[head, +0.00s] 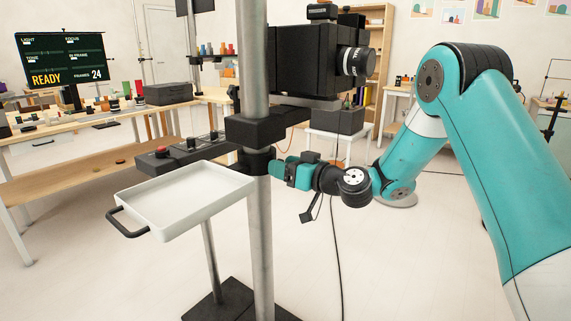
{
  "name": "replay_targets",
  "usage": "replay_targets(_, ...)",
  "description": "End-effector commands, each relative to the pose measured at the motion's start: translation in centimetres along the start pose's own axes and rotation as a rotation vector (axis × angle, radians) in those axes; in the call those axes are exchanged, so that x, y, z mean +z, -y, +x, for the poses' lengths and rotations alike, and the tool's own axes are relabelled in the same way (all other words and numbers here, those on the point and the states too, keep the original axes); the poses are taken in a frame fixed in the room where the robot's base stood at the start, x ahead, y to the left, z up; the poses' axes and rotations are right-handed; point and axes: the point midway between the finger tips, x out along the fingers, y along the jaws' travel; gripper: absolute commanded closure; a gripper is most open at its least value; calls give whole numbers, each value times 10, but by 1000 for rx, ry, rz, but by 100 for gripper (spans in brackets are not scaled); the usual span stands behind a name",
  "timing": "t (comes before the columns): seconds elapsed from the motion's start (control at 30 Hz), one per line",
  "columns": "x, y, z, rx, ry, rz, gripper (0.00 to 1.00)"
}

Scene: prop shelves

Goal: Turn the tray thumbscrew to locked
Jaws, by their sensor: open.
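The white tray (180,200), with a black handle at its front left, sits level beside a vertical metal pole. A black collar (257,162) is on the pole just behind the tray. I cannot make out a thumbscrew; the collar's right side is partly hidden by my gripper. My gripper (277,168) is teal and black, points left and is open. Its fingertips are close to the right side of the collar and pole. I cannot tell whether they touch anything.
A black camera (305,60) is mounted on the pole above my gripper. A black control box (185,153) with a red button is behind the tray. A workbench (85,160) and a screen (62,60) reading READY stand at left. Floor right of the pole is mostly clear.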

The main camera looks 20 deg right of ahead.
Motion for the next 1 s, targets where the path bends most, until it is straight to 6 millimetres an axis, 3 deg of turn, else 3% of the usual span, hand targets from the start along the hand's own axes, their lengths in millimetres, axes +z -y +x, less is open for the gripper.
replay_targets(0.2, 0, 0, 0, 0, 0, 0, 41)
replay_targets(0.43, 0, 0, 0, 0, 0, 0, 90)
replay_targets(0.77, 0, 0, 0, 1, 0, 34, 90)
replay_targets(1.0, 0, -1, 0, 1, 0, 167, 90)
